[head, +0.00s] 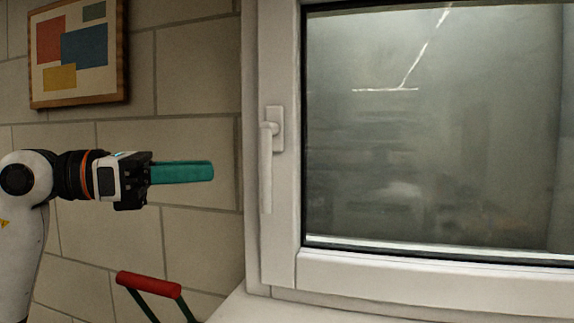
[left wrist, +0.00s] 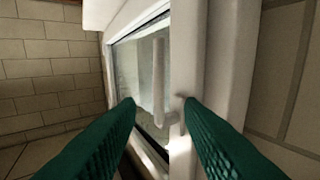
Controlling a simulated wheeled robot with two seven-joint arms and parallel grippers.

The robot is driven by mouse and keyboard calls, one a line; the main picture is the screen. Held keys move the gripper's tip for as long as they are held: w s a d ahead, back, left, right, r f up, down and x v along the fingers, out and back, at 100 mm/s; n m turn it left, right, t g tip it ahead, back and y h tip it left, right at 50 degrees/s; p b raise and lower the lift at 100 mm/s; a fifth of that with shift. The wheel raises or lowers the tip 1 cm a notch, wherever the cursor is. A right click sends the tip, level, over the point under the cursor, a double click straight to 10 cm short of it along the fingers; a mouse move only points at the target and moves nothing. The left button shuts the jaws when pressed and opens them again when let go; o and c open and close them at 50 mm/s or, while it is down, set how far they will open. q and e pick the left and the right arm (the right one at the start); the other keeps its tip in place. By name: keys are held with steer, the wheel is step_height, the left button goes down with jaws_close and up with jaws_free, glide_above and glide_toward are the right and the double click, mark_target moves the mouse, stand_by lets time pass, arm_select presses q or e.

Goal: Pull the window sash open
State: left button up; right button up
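The white window sash (head: 284,200) sits in its white frame and appears closed. Its lever handle (head: 266,165) hangs down on the left side of the sash from a plate. My left gripper (head: 212,170) comes in from the left at about handle height, its teal fingers pointing at the handle with a gap between. In the left wrist view my left gripper (left wrist: 160,103) has its fingers apart with nothing held. The handle (left wrist: 158,75) shows beyond the fingertips, in line with the space between them. My right gripper is not in view.
A framed picture (head: 78,50) hangs on the block wall (head: 195,115) at the left. A red bar (head: 149,284) on green legs stands below my left arm. A pale sill (head: 235,307) lies under the window. The space between gripper and handle looks clear.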

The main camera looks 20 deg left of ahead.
mark_target(266, 168)
arm_select(q)
steer(key=p+x, duration=0.3)
steer(key=x, duration=0.6)
steer(key=shift+d+r+p, duration=0.15)
steer(key=shift+p, duration=0.2)
steer(key=shift+w+d, duration=0.3)
steer(key=shift+d, duration=0.1)
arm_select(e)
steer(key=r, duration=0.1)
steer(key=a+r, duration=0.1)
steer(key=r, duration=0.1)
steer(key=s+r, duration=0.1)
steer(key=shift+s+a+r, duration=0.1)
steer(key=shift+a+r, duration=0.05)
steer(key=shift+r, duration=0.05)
arm_select(q)
steer(key=shift+d, duration=0.1)
steer(key=shift+c, duration=0.3)
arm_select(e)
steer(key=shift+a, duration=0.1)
arm_select(q)
steer(key=c, duration=0.6)
jaws_close()
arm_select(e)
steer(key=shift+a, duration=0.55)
